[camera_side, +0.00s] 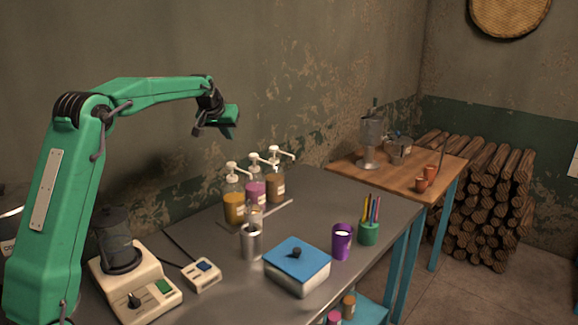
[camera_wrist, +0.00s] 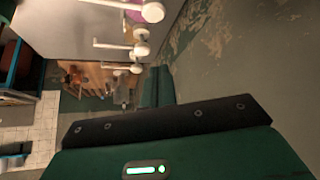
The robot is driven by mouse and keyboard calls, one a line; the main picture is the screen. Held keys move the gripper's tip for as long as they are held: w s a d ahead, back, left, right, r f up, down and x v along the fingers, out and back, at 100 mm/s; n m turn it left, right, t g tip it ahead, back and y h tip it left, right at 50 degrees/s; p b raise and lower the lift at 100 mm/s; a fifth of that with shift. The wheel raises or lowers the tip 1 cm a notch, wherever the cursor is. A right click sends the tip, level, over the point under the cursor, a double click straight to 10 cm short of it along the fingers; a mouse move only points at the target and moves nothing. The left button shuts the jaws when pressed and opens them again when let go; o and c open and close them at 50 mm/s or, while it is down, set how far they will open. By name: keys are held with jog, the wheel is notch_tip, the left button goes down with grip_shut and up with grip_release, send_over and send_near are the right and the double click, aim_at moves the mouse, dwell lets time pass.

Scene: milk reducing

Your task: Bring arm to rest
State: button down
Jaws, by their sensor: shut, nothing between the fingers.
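My green arm reaches over the grey table (camera_side: 205,235) from the left. My gripper (camera_side: 230,134) hangs in the air above and behind the table, near the wall, higher than the pump bottles. It is shut and holds nothing. In the wrist view, the dark edge and green body of my gripper fill the lower part, and the white pump heads (camera_wrist: 142,32) show at the top.
Pump bottles (camera_side: 255,190), a metal cup (camera_side: 251,242), a blue-lidded box (camera_side: 298,262), a purple cup (camera_side: 342,240) and a green pen holder (camera_side: 369,233) stand on the table. A white appliance (camera_side: 135,285) sits front left. A wooden table (camera_side: 440,164) and stacked logs (camera_side: 490,200) are behind.

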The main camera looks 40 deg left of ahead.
jog(key=shift+d, duration=0.1)
jog(key=s+d+r+m+h, duration=0.2)
jog(key=s+d+r+m, duration=0.15)
jog(key=s+d, duration=1.35)
jog(key=s+d+f+m, duration=0.1)
jog(key=s+d+f, duration=0.3)
jog(key=s, duration=0.6)
jog(key=s+d+f+m+g+h, duration=0.1)
jog(key=s+d+f, duration=0.3)
jog(key=s, duration=0.6)
jog(key=shift+d+f, duration=0.2)
jog(key=shift+d, duration=1)
